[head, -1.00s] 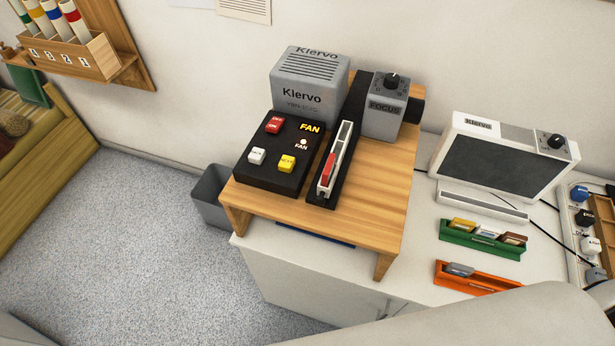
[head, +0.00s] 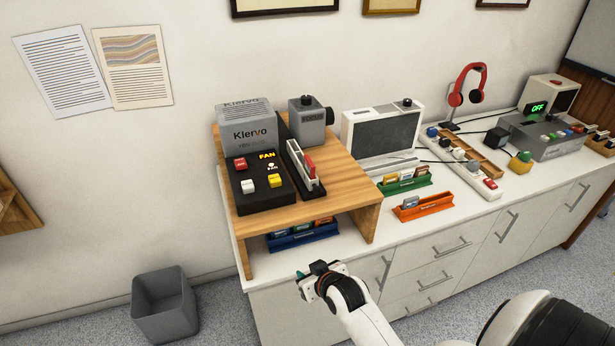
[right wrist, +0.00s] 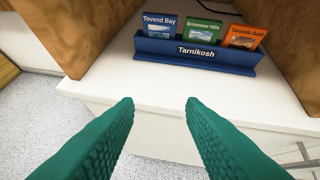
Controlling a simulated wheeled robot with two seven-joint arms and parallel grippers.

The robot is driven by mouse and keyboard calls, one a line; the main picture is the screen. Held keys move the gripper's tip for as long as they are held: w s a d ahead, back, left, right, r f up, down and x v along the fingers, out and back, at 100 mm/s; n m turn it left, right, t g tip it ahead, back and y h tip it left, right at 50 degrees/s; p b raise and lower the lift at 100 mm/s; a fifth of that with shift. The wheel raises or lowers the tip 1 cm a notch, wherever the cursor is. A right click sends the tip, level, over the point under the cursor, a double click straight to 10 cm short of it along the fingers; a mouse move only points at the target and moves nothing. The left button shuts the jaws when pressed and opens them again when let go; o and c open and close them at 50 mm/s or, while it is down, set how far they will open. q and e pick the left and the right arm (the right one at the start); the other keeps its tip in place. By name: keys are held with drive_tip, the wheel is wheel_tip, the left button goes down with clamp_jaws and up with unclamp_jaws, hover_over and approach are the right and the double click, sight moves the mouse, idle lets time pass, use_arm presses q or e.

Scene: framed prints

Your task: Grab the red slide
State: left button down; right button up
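A red slide (head: 309,166) stands in the narrow white holder (head: 295,162) of the projector on top of the wooden stand. Below the stand's top, a blue rack (head: 302,236) labelled Tarnikosh holds a blue slide (right wrist: 173,52), a green slide (right wrist: 204,31) and an orange-red slide (right wrist: 245,36), side by side. My right gripper (head: 318,279) is in front of the counter, before the blue rack. In the right wrist view its green fingers (right wrist: 159,104) are apart with nothing between them, short of the rack. My left gripper is not in view.
The wooden stand (head: 343,162) forms side walls and a roof around the blue rack. A green rack (head: 405,186) and an orange rack (head: 425,207) lie to its right, before a white viewer (head: 382,132). A grey bin (head: 163,304) stands on the floor.

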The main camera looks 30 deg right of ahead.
drive_tip(key=w+d+r+t, duration=0.1)
drive_tip(key=d+r+t, duration=0.15)
drive_tip(key=r, duration=0.95)
drive_tip(key=m+t+h, duration=0.2)
drive_tip(key=t+h, duration=0.1)
approach(314, 171)
drive_tip(key=x, duration=0.7)
drive_tip(key=shift+w+d+r+p, duration=0.1)
drive_tip(key=shift+d+r+p, duration=0.2)
drive_tip(key=shift+p, duration=0.1)
drive_tip(key=shift+a+f+p+x, duration=0.15)
drive_tip(key=shift+p+x, duration=0.1)
drive_tip(key=shift+x, duration=0.7)
drive_tip(key=shift+a+f+p+x, duration=0.1)
drive_tip(key=shift+p+x, duration=0.15)
drive_tip(key=shift+x, duration=0.7)
drive_tip(key=shift+a+f+p+x, duration=0.15)
drive_tip(key=shift+p+x, duration=0.1)
drive_tip(key=shift+x, duration=0.7)
drive_tip(key=shift+r, duration=0.15)
clamp_jaws()
